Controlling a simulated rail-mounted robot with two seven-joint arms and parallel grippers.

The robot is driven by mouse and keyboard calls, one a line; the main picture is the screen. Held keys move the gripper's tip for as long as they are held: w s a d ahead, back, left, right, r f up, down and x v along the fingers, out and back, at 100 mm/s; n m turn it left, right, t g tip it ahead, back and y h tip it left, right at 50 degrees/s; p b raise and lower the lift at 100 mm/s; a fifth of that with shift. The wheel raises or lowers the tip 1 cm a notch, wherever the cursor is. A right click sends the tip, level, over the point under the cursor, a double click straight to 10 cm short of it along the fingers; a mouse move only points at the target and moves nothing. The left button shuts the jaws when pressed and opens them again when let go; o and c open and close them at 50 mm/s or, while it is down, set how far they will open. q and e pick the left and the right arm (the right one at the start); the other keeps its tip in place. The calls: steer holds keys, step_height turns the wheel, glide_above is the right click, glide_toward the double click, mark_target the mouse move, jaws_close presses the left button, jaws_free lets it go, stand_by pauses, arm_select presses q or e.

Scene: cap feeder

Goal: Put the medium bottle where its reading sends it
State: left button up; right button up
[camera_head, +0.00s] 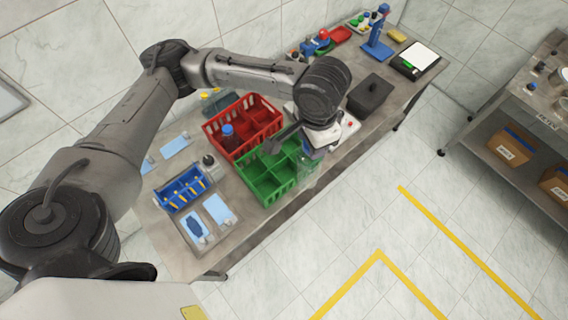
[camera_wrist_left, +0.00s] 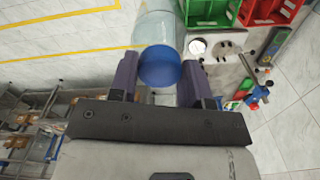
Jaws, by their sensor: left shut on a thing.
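My left gripper (camera_wrist_left: 160,75) is shut on a clear bottle (camera_wrist_left: 158,28) with a blue cap (camera_wrist_left: 160,66); the fingers sit either side of the cap. In the head view the gripper (camera_head: 314,150) is at the right edge of the green crate (camera_head: 272,199), and the clear bottle (camera_head: 308,173) shows faintly below it. I cannot tell whether the bottle touches the crate. A red crate (camera_head: 213,142) stands behind the green one and holds another blue-capped bottle (camera_head: 228,137). A scale-like device (camera_head: 415,60) with a green display stands at the far end. My right gripper is out of view.
A dark lidded box (camera_head: 370,95) stands beyond the gripper. A blue rack (camera_head: 181,190) and a tray with light-blue pieces (camera_head: 219,209) are at the near left. A blue stand (camera_head: 377,45) is at the far end. The floor right of the table is open.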

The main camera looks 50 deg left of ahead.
arm_select(q)
steer(key=w+a+f+m+b, duration=0.7)
steer(key=w+f+m+b, duration=0.15)
steer(key=m, duration=0.75)
steer(key=w+a+f+m+b, duration=0.7)
steer(key=w+f+m+b, duration=0.15)
steer(key=m, duration=0.65)
step_height(320, 180, down, 19)
steer(key=shift+s+a+m, duration=0.15)
steer(key=shift+s+m, duration=0.15)
steer(key=shift+s, duration=0.05)
steer(key=o, duration=0.8)
steer(key=shift+f, duration=0.15)
steer(key=shift+c, duration=0.2)
steer(key=shift+o, duration=0.5)
